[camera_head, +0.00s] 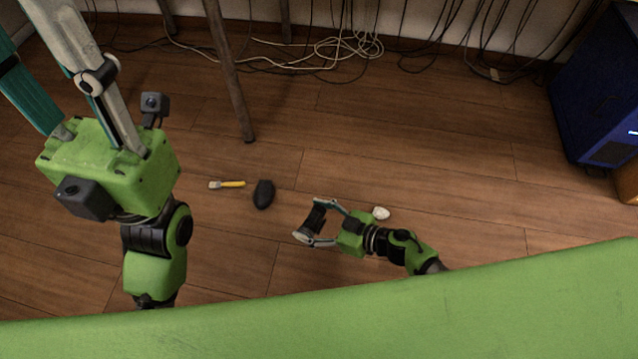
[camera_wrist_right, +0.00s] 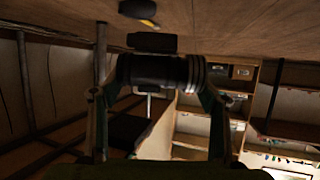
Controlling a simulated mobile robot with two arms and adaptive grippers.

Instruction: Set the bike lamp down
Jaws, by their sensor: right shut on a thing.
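The bike lamp (camera_head: 316,217) is a short black cylinder, held between the fingers of my right gripper (camera_head: 312,221) in the head view. In the right wrist view the lamp (camera_wrist_right: 160,72) spans crosswise between both fingers, with ridged rings at its right end. The gripper is shut on it, low over the wooden floor. The gap below the lamp is hard to judge. My left gripper (camera_head: 110,165) is large and close at the left of the head view. Its fingers run up out of the frame, so their tips are hidden.
A black rounded object (camera_head: 264,194) and a yellow-handled tool (camera_head: 228,184) lie on the floor left of the lamp. A small white object (camera_head: 381,213) lies beside my right gripper. A blue case (camera_head: 598,90) stands far right. Cables (camera_head: 340,48) lie along the wall. Floor between is clear.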

